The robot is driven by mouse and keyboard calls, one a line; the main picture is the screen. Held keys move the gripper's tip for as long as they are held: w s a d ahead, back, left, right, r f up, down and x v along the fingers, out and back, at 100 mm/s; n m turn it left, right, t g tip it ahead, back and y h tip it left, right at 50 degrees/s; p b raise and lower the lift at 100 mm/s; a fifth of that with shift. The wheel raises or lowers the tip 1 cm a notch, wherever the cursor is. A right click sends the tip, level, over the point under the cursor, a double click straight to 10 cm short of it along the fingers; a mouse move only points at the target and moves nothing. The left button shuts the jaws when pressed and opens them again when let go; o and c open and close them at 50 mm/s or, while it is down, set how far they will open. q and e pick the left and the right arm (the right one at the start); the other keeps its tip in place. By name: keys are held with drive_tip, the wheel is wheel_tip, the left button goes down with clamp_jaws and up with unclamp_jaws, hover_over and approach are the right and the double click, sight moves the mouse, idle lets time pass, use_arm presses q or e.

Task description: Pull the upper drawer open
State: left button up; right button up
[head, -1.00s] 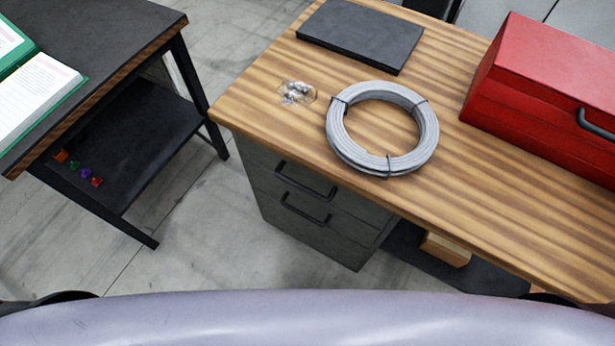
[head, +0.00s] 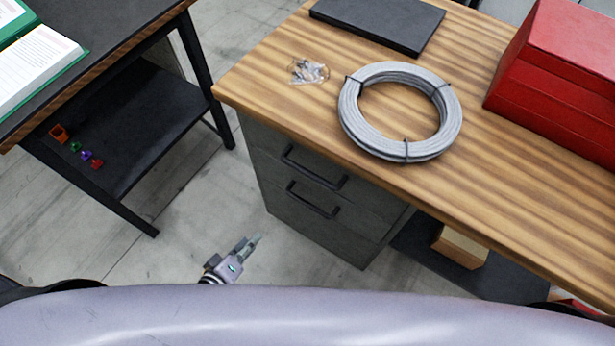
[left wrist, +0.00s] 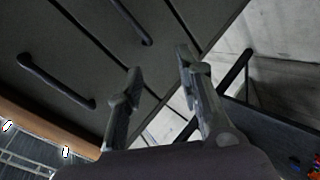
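The grey drawer cabinet (head: 330,235) stands under the left end of the wooden workbench. Its upper drawer (head: 275,160) looks shut and has a dark bar handle (head: 314,168). The lower drawer's handle (head: 313,201) is just below. My left gripper (head: 254,242) is low in front of the cabinet, apart from both handles. In the left wrist view the fingers (left wrist: 159,62) are spread and empty. There the upper handle (left wrist: 55,82) is left of the fingers, nearer the bench edge, and the lower handle (left wrist: 132,22) is above them. My right gripper is not in view.
The wooden benchtop (head: 280,120) overhangs the drawers. It holds a wire coil (head: 402,155), a dark slab (head: 378,22), a small clear bag (head: 308,71) and a red toolbox (head: 560,85). A dark table (head: 110,40) stands at left, with open floor between.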

use_arm(q)
drive_tip(key=d+r+n+t+h+b, duration=0.25)
drive_tip(key=d+r+n, duration=0.2)
drive_tip(key=r, duration=0.95)
drive_tip(key=p, duration=0.2)
approach(307, 171)
drive_tip(key=shift+h, duration=0.25)
drive_tip(key=x, duration=0.6)
drive_tip(key=f+x, duration=0.1)
drive_tip(key=x, duration=0.3)
drive_tip(key=shift+a, duration=0.1)
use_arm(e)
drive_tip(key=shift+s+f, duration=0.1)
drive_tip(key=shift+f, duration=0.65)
use_arm(q)
clamp_jaws()
